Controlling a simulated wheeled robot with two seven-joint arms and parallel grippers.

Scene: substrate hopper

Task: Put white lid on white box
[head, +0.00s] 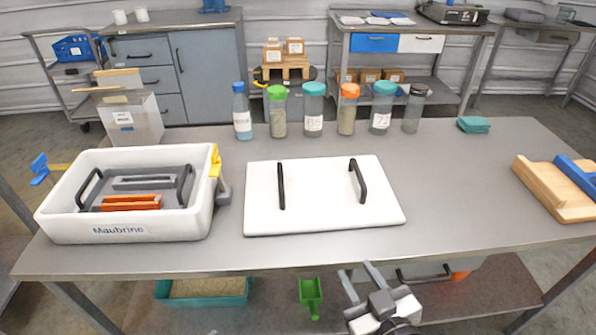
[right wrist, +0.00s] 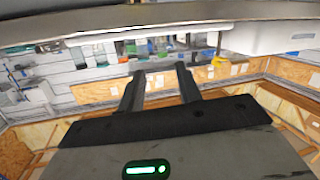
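The white box (head: 125,228), marked "Maubrine", stands open at the left of the table. Inside it are a grey insert with dark handles and an orange piece. A yellow latch (head: 215,165) is on its right side. The white lid (head: 320,200) lies flat on the table to the right of the box, apart from it, with two black handles on top. My right gripper (head: 362,278) is below the front edge of the table, in front of the lid. The right wrist view shows its two fingers (right wrist: 160,85) apart with nothing between them. My left gripper is not in view.
Several capped bottles (head: 313,110) stand along the table's back edge. A clear bin (head: 130,115) stands behind the box. Teal pads (head: 473,124) lie at the back right, and a wooden block (head: 550,190) at the right. The table between lid and block is clear. A lower shelf holds a teal tray (head: 200,298).

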